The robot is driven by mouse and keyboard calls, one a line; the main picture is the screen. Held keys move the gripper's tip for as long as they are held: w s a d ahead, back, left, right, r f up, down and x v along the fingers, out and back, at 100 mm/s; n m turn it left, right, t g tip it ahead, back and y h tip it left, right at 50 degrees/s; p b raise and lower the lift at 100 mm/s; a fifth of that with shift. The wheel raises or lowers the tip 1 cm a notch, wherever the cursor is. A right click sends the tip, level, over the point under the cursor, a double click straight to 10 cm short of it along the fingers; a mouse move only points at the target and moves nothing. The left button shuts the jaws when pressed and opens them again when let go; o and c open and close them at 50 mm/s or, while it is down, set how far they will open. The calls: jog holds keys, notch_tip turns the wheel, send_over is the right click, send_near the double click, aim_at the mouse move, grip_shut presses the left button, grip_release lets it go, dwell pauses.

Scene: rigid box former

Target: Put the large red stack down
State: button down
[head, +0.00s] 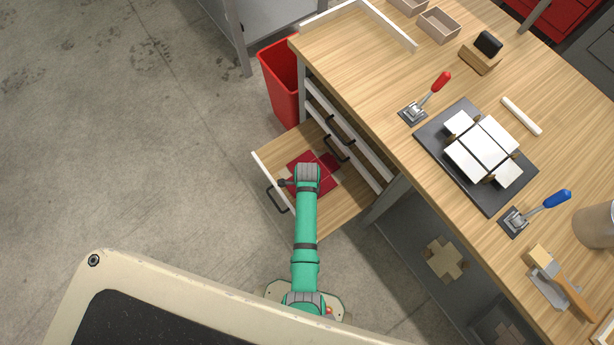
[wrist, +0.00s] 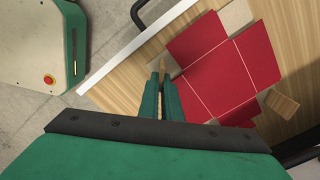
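The large red stack (head: 326,164) is a cross-shaped pile of red blanks with tan end flaps. It lies flat over the floor of the pulled-out drawer (head: 346,203), partly hidden by my arm in the head view. In the wrist view the red stack (wrist: 215,65) fills the right middle. My gripper (wrist: 161,88) points down just left of the stack, its two green fingers close together. A narrow tan strip shows between them. I cannot tell whether they pinch it or whether the stack touches the floor.
A small wooden block (wrist: 282,102) stands at the stack's right side. The drawer's white front edge (head: 268,182) has a dark handle (head: 277,202). A red bin (head: 281,82) stands behind the drawer. The workbench (head: 375,85) above carries a dark fixture plate (head: 438,145) with white pads.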

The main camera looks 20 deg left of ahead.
jog(key=shift+f, duration=0.1)
jog(key=c, duration=2)
grip_release()
notch_tip(320, 180, up, 12)
jog(key=s+d+r+n+t, duration=0.2)
jog(key=s+d+n+t, duration=0.65)
jog(key=s, duration=0.25)
jog(key=s+r+n+t, duration=0.2)
jog(key=s+r, duration=0.1)
jog(key=r, duration=0.5)
jog(key=s+d+r+n+t, duration=0.1)
jog(key=s+r+n+t, duration=0.1)
jog(key=r, duration=0.6)
jog(key=s+r+n+t, duration=0.3)
jog(key=s+r+n, duration=0.1)
jog(key=r, duration=0.4)
jog(key=shift+s+d+r, duration=0.2)
jog(key=shift+s, duration=0.25)
jog(key=shift+s+d+r, duration=0.15)
jog(key=shift+s, duration=0.3)
